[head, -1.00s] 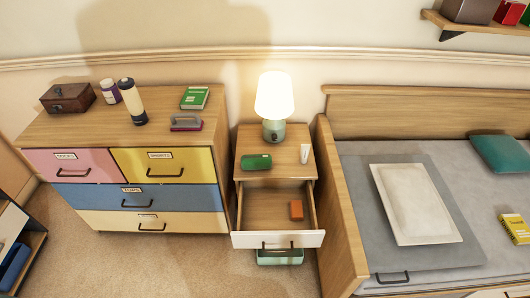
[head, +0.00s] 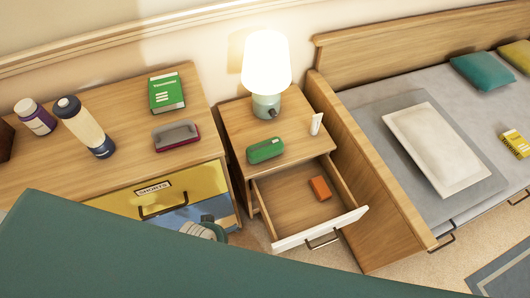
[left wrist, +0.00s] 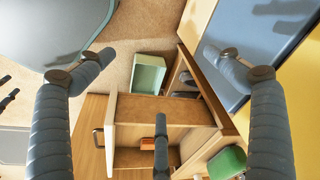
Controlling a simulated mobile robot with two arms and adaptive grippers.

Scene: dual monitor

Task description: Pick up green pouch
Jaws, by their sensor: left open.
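The green pouch (head: 265,150) lies on top of the nightstand (head: 232,118), near its front edge and in front of the lit lamp. It also shows in the left wrist view at the lower right (left wrist: 226,162), partly cut off by the right finger. My left gripper (left wrist: 157,60) has its dark ribbed fingers spread wide, with nothing between them. In the head view only a small part of it (head: 208,228) shows, low in front of the dresser and left of the open drawer, apart from the pouch. My right gripper is not in view.
The nightstand drawer (head: 343,220) is pulled out with an orange box (head: 320,188) inside. The lamp (head: 266,75) and a white tube (head: 316,124) stand behind and right of the pouch. A pale green bin (left wrist: 148,74) is on the floor. The bed's side panel (head: 365,170) is to the right.

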